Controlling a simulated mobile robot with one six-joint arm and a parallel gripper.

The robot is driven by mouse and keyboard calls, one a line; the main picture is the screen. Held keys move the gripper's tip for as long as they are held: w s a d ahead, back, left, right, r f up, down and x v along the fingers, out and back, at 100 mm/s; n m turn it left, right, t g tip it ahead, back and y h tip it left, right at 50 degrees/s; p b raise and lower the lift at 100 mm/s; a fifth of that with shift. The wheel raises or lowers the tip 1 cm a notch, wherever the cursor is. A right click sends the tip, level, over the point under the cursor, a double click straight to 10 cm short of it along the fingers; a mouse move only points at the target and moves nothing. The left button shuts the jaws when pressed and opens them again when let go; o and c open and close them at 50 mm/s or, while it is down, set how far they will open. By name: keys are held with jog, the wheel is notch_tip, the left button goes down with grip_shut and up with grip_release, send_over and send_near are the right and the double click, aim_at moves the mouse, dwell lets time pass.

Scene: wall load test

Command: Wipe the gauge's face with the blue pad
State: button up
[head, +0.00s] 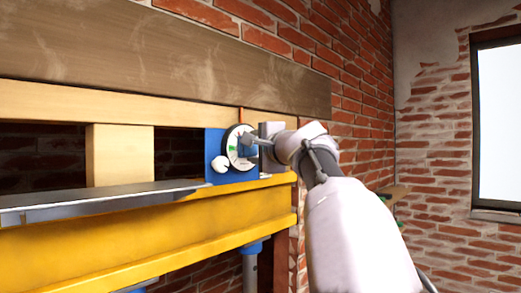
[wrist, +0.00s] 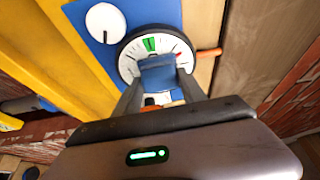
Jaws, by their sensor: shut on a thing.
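The gauge (wrist: 129,60) is a round white dial with a dark rim, black ticks, a green band and a red mark. It is fixed on a blue panel (head: 213,143), and it also shows in the head view (head: 231,150). The blue pad (wrist: 160,76) is between my gripper's fingers (wrist: 157,91), in front of the dial, covering its middle and lower part in the wrist view. My gripper is shut on the pad. I cannot tell whether the pad touches the face. In the head view the gripper (head: 246,139) reaches the dial from the right.
A white knob (head: 220,163) sits beside the gauge on the panel. A yellow beam (head: 140,233) and a grey metal ledge (head: 95,199) run below and left. A wooden board (head: 160,58) spans above. A brick wall and window (head: 499,120) stand at right.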

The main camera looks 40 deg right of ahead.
jog(key=a, duration=0.4)
jog(key=shift+s, duration=0.15)
jog(key=shift+s+d+f+b, duration=0.1)
jog(key=shift+s+d+b, duration=0.05)
jog(key=shift+d+b, duration=0.15)
jog(key=s+b, duration=0.2)
jog(key=s, duration=0.3)
jog(key=shift+s+d+b, duration=0.15)
jog(key=shift+s+b, duration=0.15)
jog(key=shift+b, duration=0.1)
jog(key=s+b, duration=0.1)
jog(key=s, duration=0.2)
jog(key=shift+d, duration=0.1)
